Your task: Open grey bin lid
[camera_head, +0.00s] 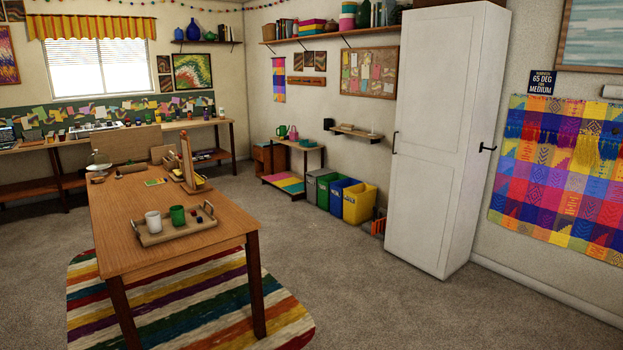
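A grey bin (312,189) stands on the floor against the back right wall, at the left end of a row of bins. It is small and far off, and I cannot tell the state of its lid. A green bin (325,193), a blue bin (338,196) and a yellow bin (357,206) stand close beside it to the right. Neither of my grippers shows in the head view.
A wooden table (110,225) with a tray (200,225) of cups stands at the left on a striped rug (285,325). A tall white cabinet (440,140) stands right of the bins. Carpeted floor (360,290) between table and cabinet is clear. A low shelf (285,184) adjoins the bins.

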